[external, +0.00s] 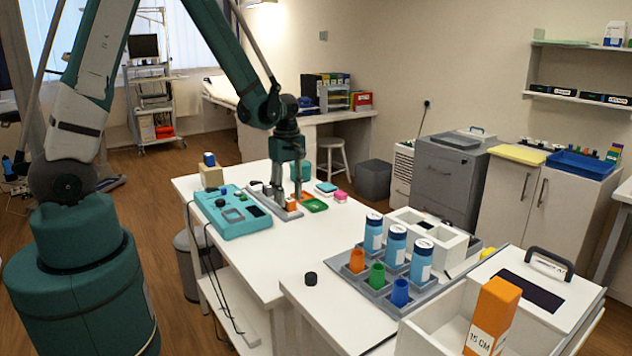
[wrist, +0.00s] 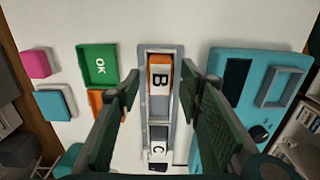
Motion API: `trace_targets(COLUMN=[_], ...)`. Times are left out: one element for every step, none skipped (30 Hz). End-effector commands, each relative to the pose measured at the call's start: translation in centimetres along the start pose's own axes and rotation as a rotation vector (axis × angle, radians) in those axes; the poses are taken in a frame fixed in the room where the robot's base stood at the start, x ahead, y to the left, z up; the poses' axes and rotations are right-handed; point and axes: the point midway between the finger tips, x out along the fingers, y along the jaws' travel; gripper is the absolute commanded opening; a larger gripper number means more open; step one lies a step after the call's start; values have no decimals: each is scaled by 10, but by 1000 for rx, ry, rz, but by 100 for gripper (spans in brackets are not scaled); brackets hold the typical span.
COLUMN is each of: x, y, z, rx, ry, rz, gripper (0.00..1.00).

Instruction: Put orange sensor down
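The orange sensor (wrist: 160,75), an orange and white block marked B, lies in the upper slot of a narrow grey tray (wrist: 178,52). In the external view a small orange patch (external: 292,206) shows at the tray, by my fingertips. My gripper (external: 288,200) points down over the tray. In the wrist view its two dark fingers (wrist: 160,85) stand apart on either side of the block, with a visible gap on each side. A white block marked C (wrist: 158,150) sits in the lower part of the same tray.
A teal device (external: 232,212) lies left of the tray. A green OK plate (wrist: 98,66), a pink block (wrist: 37,64) and a pale-topped teal block (wrist: 54,104) lie on its other side. The white table front is mostly clear.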

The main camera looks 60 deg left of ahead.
Motion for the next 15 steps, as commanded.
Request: trace_targets(x=[-6,-10,-15,-18,-22,-27,-31,-35,-40,-43,-47,-53,-56,-60,-65], y=[-1,-1,-1,0,0,-1,-1,-1,0,-1,-1,-1,-1,-1,0], z=[0,0,0,0,0,0,0,0,0,0,0,0,0,0,0], rx=[0,0,0,0,0,0,0,0,0,0,0,0,0,0,0], ry=[0,0,0,0,0,0,0,0,0,0,0,0,0,0,0], rz=[0,0,0,0,0,0,0,0,0,0,0,0,0,0,0], gripper=[36,36,36,36,36,36,36,36,36,36,36,36,36,36,36])
